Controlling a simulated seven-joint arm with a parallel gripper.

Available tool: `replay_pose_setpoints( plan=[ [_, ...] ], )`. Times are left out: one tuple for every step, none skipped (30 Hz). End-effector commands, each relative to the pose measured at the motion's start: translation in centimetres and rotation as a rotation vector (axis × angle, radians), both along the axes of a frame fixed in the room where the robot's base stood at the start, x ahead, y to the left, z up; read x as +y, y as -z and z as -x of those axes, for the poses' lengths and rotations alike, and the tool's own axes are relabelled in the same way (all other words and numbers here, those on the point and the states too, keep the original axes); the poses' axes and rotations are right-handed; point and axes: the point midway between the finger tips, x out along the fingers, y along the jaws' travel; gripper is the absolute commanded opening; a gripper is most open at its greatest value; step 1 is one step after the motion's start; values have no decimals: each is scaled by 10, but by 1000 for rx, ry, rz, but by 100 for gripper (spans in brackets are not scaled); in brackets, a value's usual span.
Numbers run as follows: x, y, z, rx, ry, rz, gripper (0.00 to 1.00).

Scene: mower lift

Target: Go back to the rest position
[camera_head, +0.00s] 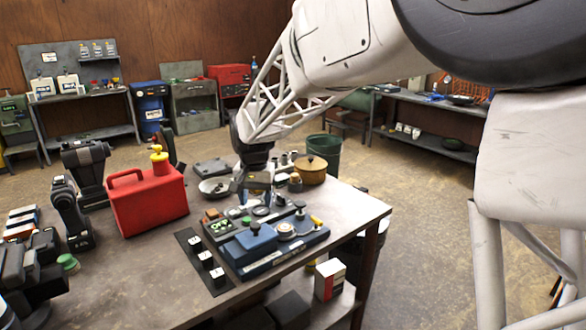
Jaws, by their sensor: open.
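My gripper (254,198) hangs from my white arm, which reaches in from the upper right, and points down over the workbench (345,215). It is open, and I see nothing held in it. A blue control unit (268,262) with a knob, a round dial and green buttons lies on the bench just below and in front of the gripper. The fingertips are small and partly lost against the dark parts behind, so I cannot tell whether they touch anything.
A red fuel can (148,200) with a yellow cap stands left of the gripper. A brown pot (312,170) and a metal pan (215,188) stand behind it. Black tools crowd the bench's left side. A green bin (324,149) stands beyond.

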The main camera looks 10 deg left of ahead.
Motion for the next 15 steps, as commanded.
replay_pose_setpoints(
  plan=[
    [-6, -3, 2, -3, 2, -1, 58],
    [-10, -4, 3, -4, 2, -2, 58],
    [-17, -7, 6, -7, 3, -3, 58],
    [-23, -10, 7, -10, 4, -5, 58],
    [-29, -12, 10, -12, 4, -6, 58],
    [-38, -15, 13, -15, 4, -7, 58],
    [-45, -17, 16, -19, 5, -9, 58],
    [-53, -20, 19, -22, 6, -10, 58],
    [-63, -23, 24, -26, 7, -11, 58],
    [-72, -26, 28, -30, 6, -13, 58],
    [-80, -28, 32, -33, 7, -14, 58],
    [-91, -32, 37, -38, 8, -16, 58],
    [-100, -34, 42, -41, 8, -17, 58],
    [-108, -36, 47, -44, 8, -17, 58],
    [-119, -39, 53, -49, 9, -19, 58]
  ],
)
